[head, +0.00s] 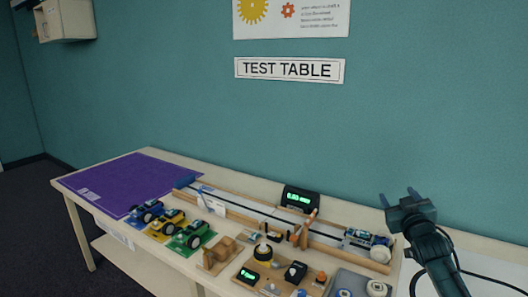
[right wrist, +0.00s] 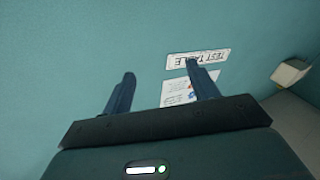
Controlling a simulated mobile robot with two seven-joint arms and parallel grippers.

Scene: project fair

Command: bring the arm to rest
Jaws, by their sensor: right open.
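My right gripper (head: 399,198) is raised above the right end of the table in the head view, its two dark fingers spread apart and pointing up. In the right wrist view the fingers of this gripper (right wrist: 158,92) are apart with nothing between them but the teal wall. The gripper is empty and touches nothing that I can see. My left gripper does not show in either view.
The long table (head: 165,160) carries a purple mat (head: 120,180), several small toy cars (head: 188,235), a wooden track, a green-lit display (head: 299,199) and small devices at the front. The wall sign (head: 290,69) hangs behind. Above the table is free room.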

